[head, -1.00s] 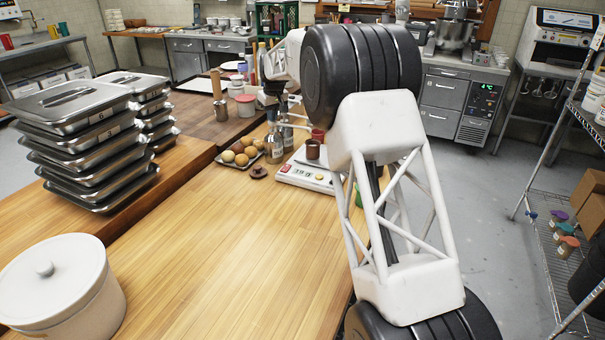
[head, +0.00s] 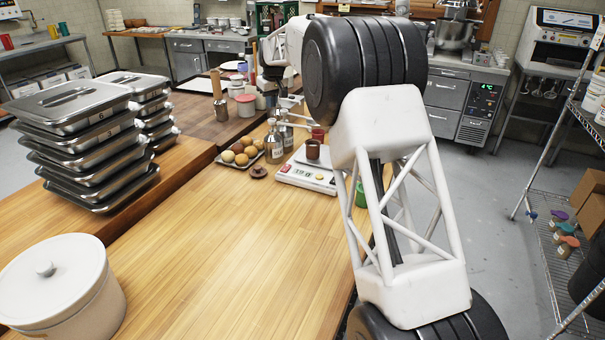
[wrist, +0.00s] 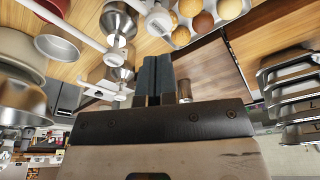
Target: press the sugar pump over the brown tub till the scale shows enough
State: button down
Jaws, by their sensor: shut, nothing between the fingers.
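The brown tub (head: 312,150) stands upright on the white scale (head: 318,181). The scale's display is lit, but its digits are too small to read surely. I cannot read which holds sugar. My gripper's shut, empty fingers (wrist: 153,72) show in the wrist view, close to the white pump heads, with no clear contact. In the head view my arm partly hides the gripper behind the bottles.
Stacked steel pans (head: 85,150) and a white lidded crock (head: 62,290) stand at the left. A red cup (head: 318,133) is behind the brown tub.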

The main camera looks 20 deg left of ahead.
jog(key=shift+v, duration=1.1)
jog(key=shift+w+a, duration=0.1)
jog(key=shift+a, duration=0.1)
